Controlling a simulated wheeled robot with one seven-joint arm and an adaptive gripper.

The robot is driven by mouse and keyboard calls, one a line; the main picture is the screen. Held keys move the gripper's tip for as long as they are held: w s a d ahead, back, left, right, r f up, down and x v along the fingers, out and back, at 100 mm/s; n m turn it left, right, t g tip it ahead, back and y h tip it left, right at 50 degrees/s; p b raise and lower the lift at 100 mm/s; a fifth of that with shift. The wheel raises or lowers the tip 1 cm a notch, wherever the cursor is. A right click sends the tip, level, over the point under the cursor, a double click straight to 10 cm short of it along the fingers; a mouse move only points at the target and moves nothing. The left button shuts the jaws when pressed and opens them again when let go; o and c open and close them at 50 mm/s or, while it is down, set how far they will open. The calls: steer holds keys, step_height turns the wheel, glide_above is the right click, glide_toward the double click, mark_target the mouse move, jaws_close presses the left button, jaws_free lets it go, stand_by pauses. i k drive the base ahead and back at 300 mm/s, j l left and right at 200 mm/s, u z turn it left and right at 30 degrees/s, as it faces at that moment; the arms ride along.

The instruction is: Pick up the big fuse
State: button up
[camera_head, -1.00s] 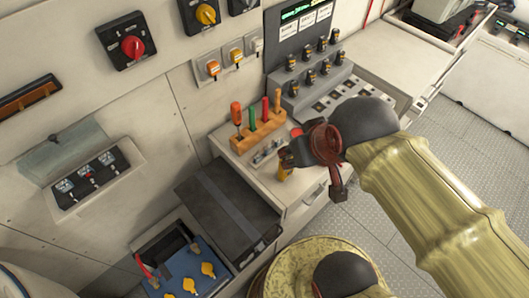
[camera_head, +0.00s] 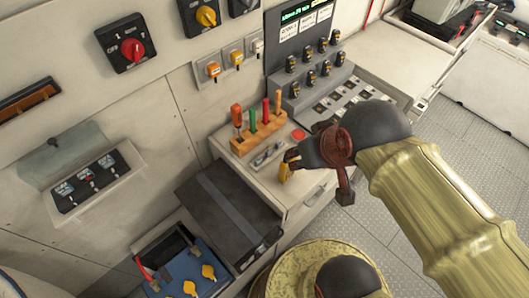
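A grey metallic piece (camera_head: 267,155), which looks like a fuse or a fuse holder, lies on the counter in front of the orange tool rack. It is too small to tell whether it is one fuse or several parts. My gripper (camera_head: 291,160) is just to the right of it, above the counter's front edge, with a visible gap between them in the picture. A small yellow item (camera_head: 286,173) shows at the gripper's tip. I cannot tell whether it is held, part of the gripper, or standing behind it. The fingers are too small and dark to read.
The orange tool rack (camera_head: 258,136) holds several upright screwdrivers. A red round button (camera_head: 298,134) sits behind my gripper. A grey switch console (camera_head: 330,85) stands farther back. An open dark-lidded battery box (camera_head: 228,212) is at the lower left. Open floor (camera_head: 440,165) lies to the right.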

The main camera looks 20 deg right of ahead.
mark_target(87, 174)
steer(key=u, duration=1.65)
steer(key=j+z, duration=0.25)
steer(key=j, duration=1.2)
